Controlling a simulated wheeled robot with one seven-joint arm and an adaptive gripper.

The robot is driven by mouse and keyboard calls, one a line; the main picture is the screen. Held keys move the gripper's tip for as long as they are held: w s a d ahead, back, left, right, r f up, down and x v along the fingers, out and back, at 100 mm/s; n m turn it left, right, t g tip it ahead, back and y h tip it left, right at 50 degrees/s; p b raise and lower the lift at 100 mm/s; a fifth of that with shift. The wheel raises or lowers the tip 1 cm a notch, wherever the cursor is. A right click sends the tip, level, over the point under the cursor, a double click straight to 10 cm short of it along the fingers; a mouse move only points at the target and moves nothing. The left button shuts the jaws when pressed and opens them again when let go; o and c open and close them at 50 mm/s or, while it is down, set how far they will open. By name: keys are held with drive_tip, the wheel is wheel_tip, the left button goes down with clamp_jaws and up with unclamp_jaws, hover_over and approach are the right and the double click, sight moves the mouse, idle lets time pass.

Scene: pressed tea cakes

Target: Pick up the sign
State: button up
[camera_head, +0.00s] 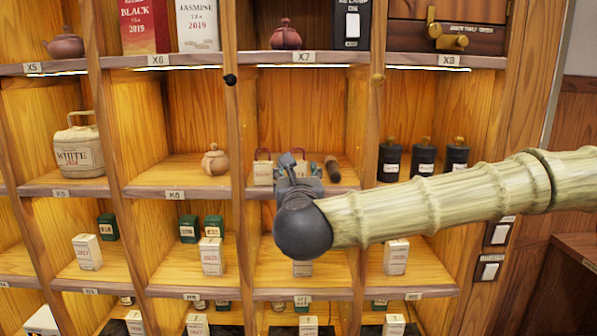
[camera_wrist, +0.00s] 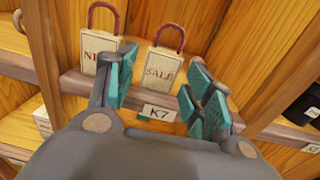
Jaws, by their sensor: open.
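Two small cream signs with dark red loop handles stand side by side on the shelf in front of me. The sign reading SALE (camera_wrist: 163,68) shows between my fingers in the wrist view, beyond their tips. The other sign (camera_wrist: 97,52), lettered "N…", is partly covered by my left finger. In the head view the left sign (camera_head: 263,172) is clear, and the other is mostly hidden behind my gripper (camera_head: 299,166). My gripper (camera_wrist: 164,88) is open, with teal-padded fingers spread and nothing visible between them. I cannot tell the exact gap to the SALE sign.
The shelf edge carries a K7 label (camera_wrist: 158,112), below the signs. Upright wooden dividers bound the compartment. A clay teapot (camera_head: 215,160) sits one compartment left, and black canisters (camera_head: 423,158) stand one compartment right.

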sight(298, 168)
drive_tip(key=w+p, duration=0.1)
drive_tip(key=w, duration=0.1)
drive_tip(key=w+r+p, duration=0.1)
drive_tip(key=shift+w+p, duration=0.3)
drive_tip(key=shift+w, duration=0.1)
drive_tip(key=shift+w+f, duration=0.25)
drive_tip(key=shift+w, duration=0.25)
drive_tip(key=c, duration=0.8)
